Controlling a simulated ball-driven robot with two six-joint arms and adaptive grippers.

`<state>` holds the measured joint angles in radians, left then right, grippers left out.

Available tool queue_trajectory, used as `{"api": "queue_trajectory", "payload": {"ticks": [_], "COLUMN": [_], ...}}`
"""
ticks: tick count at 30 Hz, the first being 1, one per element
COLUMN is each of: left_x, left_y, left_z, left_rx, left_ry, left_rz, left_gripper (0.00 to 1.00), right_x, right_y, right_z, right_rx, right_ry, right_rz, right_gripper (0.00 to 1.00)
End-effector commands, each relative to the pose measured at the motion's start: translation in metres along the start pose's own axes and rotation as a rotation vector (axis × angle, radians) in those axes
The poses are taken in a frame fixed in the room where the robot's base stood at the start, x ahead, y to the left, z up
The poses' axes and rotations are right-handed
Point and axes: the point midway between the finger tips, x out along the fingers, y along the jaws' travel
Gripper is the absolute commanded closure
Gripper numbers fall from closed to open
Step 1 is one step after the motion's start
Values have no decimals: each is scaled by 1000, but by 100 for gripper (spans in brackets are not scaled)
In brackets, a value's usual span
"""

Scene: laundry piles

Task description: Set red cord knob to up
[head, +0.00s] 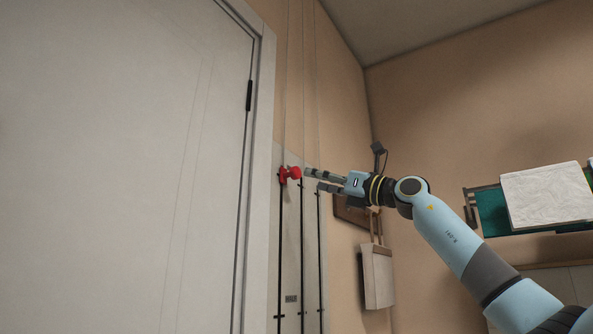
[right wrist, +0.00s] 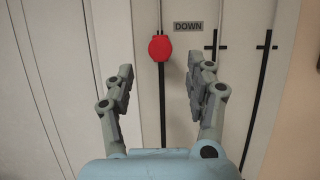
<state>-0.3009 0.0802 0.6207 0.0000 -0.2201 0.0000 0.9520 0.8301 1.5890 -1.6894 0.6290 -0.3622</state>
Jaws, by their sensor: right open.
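The red cord knob (head: 291,174) sits near the top of a dark vertical track on a pale wall panel, right of the door. In the right wrist view the red knob (right wrist: 160,48) shows ahead of the fingertips, near the middle between them. My right gripper (head: 313,179) is open and empty, just right of the knob in the head view. Its spread fingers also show in the right wrist view (right wrist: 167,70). I cannot tell whether a fingertip touches the knob. A label reading DOWN (right wrist: 188,27) is right of the knob. My left gripper is not in view.
Other dark tracks (head: 320,250) run beside the knob's track on the panel, with thin cords above. A large pale door (head: 120,170) fills the left. A pale bag (head: 377,277) hangs on the wall at right. A green shelf (head: 490,215) holds folded white cloth (head: 546,195).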

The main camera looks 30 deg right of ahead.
Motion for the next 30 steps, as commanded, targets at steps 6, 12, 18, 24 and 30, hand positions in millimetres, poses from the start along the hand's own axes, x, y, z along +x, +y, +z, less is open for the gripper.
{"api": "queue_trajectory", "payload": {"ticks": [6, 12, 18, 24, 30], "left_x": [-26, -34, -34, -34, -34], "left_y": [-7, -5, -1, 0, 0], "left_z": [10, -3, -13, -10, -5], "left_rx": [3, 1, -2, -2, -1], "left_ry": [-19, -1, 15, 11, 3], "left_rz": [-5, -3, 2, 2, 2], "left_gripper": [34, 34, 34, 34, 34], "right_x": [48, 71, 77, 76, 76], "right_y": [0, 0, 0, 0, 0], "right_z": [4, 3, 0, 0, 0], "right_rx": [6, 3, 1, 1, 1], "right_ry": [-2, -1, 1, 1, 1], "right_rz": [1, 0, -1, -1, -1], "right_gripper": [45, 45, 45, 50, 76]}}
